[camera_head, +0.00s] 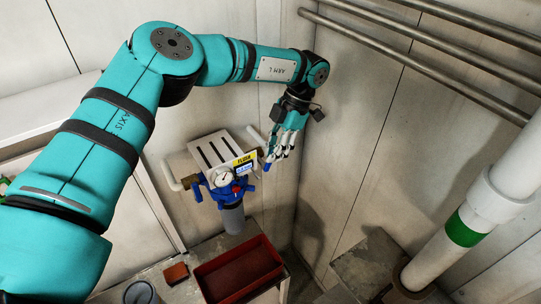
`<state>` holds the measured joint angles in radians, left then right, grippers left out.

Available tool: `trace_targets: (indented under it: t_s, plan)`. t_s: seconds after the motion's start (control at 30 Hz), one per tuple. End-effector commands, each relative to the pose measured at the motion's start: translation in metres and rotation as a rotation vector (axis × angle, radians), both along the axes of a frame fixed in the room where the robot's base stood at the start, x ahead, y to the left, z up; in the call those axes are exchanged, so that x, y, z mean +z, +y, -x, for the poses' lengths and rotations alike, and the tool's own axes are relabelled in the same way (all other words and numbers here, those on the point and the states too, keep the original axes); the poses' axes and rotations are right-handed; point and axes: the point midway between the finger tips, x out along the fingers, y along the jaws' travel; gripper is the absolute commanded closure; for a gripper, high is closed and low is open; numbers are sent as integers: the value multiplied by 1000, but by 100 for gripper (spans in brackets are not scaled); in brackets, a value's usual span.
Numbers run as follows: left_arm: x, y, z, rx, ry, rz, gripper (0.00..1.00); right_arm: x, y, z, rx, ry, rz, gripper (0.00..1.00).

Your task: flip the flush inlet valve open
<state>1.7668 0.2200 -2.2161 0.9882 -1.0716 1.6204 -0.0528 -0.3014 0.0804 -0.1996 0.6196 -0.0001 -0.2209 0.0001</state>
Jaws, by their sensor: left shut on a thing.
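The flush unit shows at the centre, with a white slotted bracket (215,150), a yellow-and-blue flush label (244,163), a round gauge (224,177) and a blue valve body (222,192). A grey bowl (233,219) hangs below it. My left gripper (272,160) reaches down from the upper right to the right side of the unit. Its fingers are shut on a small blue piece (267,168), which looks like the flush inlet valve handle. The fingers hide most of this piece, and I cannot tell its angle. My right gripper is not in view.
A red tray (240,272) stands below the unit, with a small red-brown block (176,273) and a grey cup (140,293) to its left. Metal pipes (440,45) run along the upper right wall. A thick white pipe with a green band (465,229) rises at the right.

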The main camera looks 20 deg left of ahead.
Motion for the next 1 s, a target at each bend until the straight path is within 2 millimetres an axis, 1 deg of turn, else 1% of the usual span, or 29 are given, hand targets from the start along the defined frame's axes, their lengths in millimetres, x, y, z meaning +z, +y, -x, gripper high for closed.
trace_targets:
  t_s: [0.03,0.1,0.4,0.6,1.0]
  plan:
    - [-6,-3,-2,1,21,-17,100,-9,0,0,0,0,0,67]
    - [-7,-4,-3,1,49,-39,100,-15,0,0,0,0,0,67]
    - [-8,-7,-7,0,133,-104,100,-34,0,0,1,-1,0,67]
    - [-7,-7,-8,0,155,-121,100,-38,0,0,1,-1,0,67]
    - [-6,-6,-8,0,159,-124,100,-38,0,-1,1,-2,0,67]
